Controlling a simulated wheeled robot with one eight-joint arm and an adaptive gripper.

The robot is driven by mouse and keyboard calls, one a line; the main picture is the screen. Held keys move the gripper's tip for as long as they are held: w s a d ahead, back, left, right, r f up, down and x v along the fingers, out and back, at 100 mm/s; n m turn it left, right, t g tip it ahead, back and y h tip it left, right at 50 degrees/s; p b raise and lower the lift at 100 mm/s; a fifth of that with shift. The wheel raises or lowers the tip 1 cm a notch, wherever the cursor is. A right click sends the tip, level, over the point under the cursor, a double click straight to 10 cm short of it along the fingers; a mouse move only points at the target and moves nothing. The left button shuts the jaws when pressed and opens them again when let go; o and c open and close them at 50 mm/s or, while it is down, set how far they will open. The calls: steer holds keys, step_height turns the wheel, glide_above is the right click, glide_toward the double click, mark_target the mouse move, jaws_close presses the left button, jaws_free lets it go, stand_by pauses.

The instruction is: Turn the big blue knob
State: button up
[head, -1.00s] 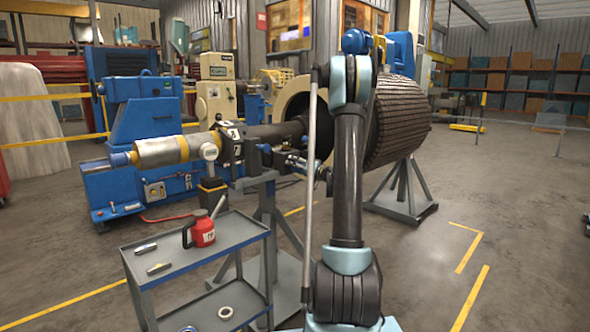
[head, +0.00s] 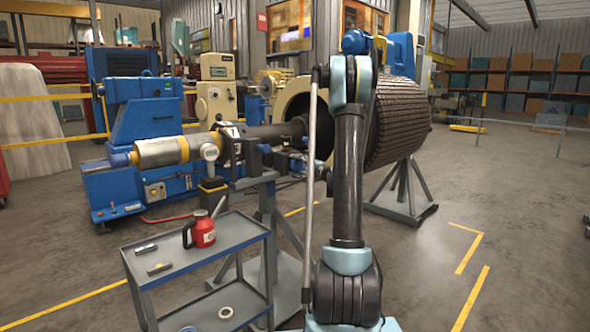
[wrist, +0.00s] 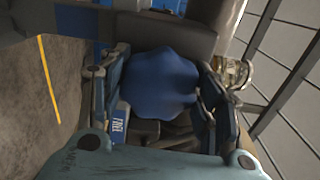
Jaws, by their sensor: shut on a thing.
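The big blue knob (wrist: 160,84), with rounded lobes, fills the middle of the wrist view. My gripper (wrist: 163,92) is shut on it, with one finger on each side of the knob. A blue label with white lettering (wrist: 119,124) shows beside the left finger. In the head view my gripper is small, dark and partly hidden by my arm beside the stand (head: 265,178) under the rotor shaft (head: 275,137). I cannot make out the gripped knob clearly there.
A grey cart (head: 245,236) holds a red can (head: 203,231) and small metal parts at the front left. The large ribbed rotor (head: 400,122) rests on a stand (head: 402,207) behind my arm. Blue machinery (head: 150,115) stands at the back left. The right floor is largely clear.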

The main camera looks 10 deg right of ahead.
steer(key=shift+d+f+m, duration=0.1)
steer(key=shift+d+m, duration=0.05)
steer(key=shift+m, duration=0.55)
steer(key=o, duration=1.1)
steer(key=v, duration=1.2)
